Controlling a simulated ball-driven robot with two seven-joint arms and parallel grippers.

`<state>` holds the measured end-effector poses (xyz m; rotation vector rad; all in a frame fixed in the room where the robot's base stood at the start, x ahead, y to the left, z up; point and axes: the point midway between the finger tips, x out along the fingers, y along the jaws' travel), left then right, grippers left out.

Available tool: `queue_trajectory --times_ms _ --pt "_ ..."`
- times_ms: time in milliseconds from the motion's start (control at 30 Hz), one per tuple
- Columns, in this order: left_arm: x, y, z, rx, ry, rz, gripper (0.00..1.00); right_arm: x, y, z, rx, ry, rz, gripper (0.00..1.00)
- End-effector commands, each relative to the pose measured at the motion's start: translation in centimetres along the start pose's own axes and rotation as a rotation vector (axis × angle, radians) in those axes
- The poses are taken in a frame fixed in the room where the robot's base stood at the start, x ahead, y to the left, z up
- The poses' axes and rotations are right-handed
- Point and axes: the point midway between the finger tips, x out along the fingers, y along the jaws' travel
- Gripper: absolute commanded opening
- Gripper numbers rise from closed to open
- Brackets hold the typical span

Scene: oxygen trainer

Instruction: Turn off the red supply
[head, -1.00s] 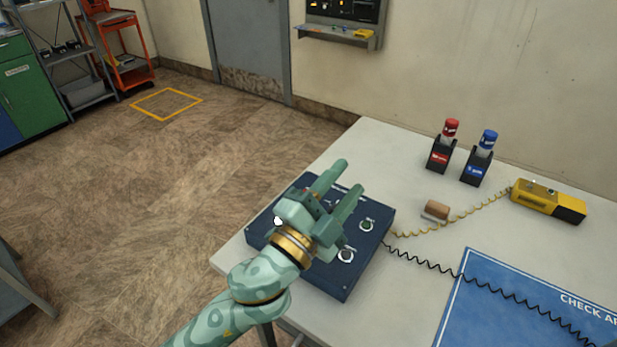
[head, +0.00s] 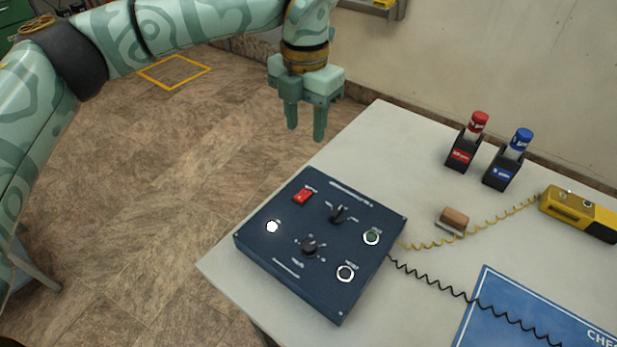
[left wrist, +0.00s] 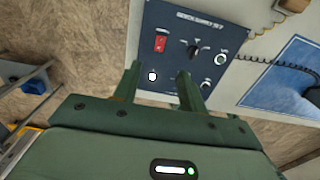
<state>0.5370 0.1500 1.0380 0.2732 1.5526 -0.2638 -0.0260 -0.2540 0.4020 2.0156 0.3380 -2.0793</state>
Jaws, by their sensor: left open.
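The dark blue supply panel (head: 290,255) lies on the near left part of the white table. My right gripper is not in view.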

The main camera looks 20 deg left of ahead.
Motion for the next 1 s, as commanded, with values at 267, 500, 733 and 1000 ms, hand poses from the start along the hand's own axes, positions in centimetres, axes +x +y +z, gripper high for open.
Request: queue_trajectory --times_ms 267,500,733,1000 --pt "7.2 -0.2 0.0 0.006 0.009 -0.007 0.42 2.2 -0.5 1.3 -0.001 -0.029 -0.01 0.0" --pt "12.7 -0.2 0.0 0.006 0.006 -0.007 0.42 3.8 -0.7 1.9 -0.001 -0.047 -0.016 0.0" --pt "15.2 -0.3 0.0 0.006 0.002 -0.006 0.42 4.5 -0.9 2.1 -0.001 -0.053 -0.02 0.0" --pt "15.4 -0.3 -0.1 0.006 0.0 -0.005 0.42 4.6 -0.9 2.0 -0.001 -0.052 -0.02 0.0"
